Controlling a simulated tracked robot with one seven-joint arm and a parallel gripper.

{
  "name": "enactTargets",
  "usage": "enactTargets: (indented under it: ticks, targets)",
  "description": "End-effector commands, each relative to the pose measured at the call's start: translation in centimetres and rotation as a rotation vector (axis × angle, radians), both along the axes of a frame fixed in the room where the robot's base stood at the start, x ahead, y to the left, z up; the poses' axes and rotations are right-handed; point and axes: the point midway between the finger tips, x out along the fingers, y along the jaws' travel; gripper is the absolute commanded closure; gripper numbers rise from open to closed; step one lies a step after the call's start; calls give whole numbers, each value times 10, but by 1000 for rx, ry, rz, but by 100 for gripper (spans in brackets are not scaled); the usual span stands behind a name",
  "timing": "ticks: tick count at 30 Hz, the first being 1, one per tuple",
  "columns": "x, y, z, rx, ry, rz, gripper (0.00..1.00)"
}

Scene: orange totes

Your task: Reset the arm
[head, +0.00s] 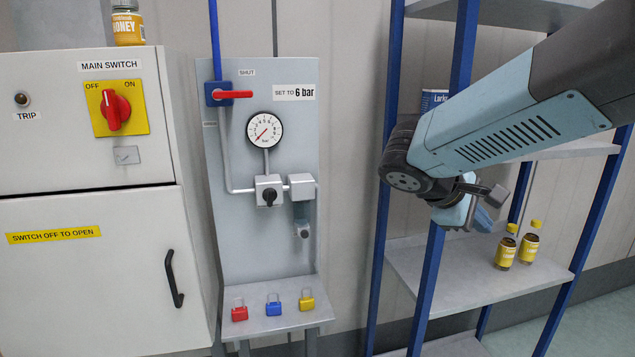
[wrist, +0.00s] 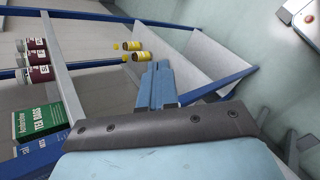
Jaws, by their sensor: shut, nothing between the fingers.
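My arm reaches in from the right edge of the head view, in front of a blue-posted shelf rack. Its end bends down near the middle of that view. My gripper (head: 486,220) is partly hidden behind my wrist, in front of the rack's posts. In the wrist view its blue fingers (wrist: 157,72) are together with nothing between them. They point toward the rack, where two yellow-capped bottles (wrist: 132,51) lie beyond the tips in the picture. I cannot tell the exact gap to the shelf.
The rack's shelf (head: 430,262) holds two yellow bottles (head: 505,252). Left stand a gauge panel (head: 300,140) with red, blue and yellow padlocks (head: 273,305) on its ledge, and a switch cabinet (head: 90,260). Jars (wrist: 38,60) and a tea box (wrist: 40,125) show in the wrist view.

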Motion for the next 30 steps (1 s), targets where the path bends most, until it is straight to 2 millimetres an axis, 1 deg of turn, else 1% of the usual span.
enactTargets:
  ticks: [1, 4, 6, 9, 12, 18, 21, 24, 30]
  targets:
    - [-14, -4, -3, 89, -25, -49, 100]
    - [-36, -3, -11, 266, -74, -134, 100]
    - [-50, 2, -15, 388, -119, -191, 100]
    - [-65, 12, -16, 559, -199, -268, 100]
    - [-76, 24, -14, 723, -290, -340, 100]
    - [-86, 45, -1, 966, -457, -440, 100]
    - [-88, 51, 5, 1031, -507, -465, 100]
    - [-88, 54, 7, 1062, -532, -476, 100]
    - [-88, 55, 8, 1069, -536, -478, 100]
